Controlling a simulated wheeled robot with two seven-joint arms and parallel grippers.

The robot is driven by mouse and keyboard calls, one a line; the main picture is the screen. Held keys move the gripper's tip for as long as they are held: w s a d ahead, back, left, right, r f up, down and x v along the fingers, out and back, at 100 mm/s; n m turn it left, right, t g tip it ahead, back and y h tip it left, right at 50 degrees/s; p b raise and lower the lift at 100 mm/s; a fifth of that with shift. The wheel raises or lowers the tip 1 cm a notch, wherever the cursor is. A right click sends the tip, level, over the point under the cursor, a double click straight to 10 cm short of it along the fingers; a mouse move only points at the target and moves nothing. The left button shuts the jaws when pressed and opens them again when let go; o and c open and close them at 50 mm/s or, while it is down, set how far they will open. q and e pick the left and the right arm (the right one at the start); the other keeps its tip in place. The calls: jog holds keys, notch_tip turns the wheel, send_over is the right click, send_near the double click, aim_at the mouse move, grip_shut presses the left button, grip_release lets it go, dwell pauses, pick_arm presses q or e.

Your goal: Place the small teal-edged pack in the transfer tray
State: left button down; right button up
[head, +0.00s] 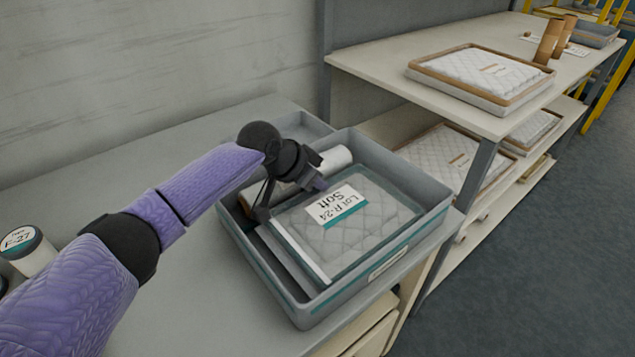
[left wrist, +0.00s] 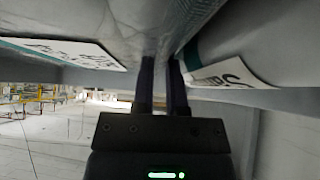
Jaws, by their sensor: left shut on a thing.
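The teal-edged pack (head: 372,222) is a clear-wrapped, quilted grey-white block with a label reading "Lot R-24 Soft". It lies inside the grey transfer tray (head: 428,222), slightly tilted as far as I can tell. My left gripper (head: 318,184) reaches over the tray's left side and is shut on the pack near its back edge. In the left wrist view, my fingers (left wrist: 163,75) are close together against grey wrapping, with a white label (left wrist: 228,74) with teal beside them. The contact itself is partly hidden in the head view. My right gripper is not in view.
A white roll (head: 334,160) lies at the back of the tray. A jar-like roll marked F-27 (head: 26,248) stands at the far left. A shelf unit (head: 385,62) with framed quilted packs (head: 480,72) is at the right. The grey bench (head: 190,290) is clear left of the tray.

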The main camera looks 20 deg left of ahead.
pick_arm(q)
jog(key=shift+f, duration=0.1)
jog(key=c, duration=0.9)
grip_release()
jog(key=shift+c, duration=0.2)
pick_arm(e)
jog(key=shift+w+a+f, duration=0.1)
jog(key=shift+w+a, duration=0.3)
pick_arm(q)
jog(key=shift+r, duration=0.25)
jog(key=p+v, duration=0.5)
jog(key=v, duration=0.5)
jog(key=shift+s+a+r, duration=0.15)
jog(key=shift+a+r, duration=0.05)
jog(key=shift+r, duration=0.1)
jog(key=shift+s+a+r, duration=0.2)
jog(key=shift+s+r, duration=0.1)
jog(key=shift+s, duration=0.05)
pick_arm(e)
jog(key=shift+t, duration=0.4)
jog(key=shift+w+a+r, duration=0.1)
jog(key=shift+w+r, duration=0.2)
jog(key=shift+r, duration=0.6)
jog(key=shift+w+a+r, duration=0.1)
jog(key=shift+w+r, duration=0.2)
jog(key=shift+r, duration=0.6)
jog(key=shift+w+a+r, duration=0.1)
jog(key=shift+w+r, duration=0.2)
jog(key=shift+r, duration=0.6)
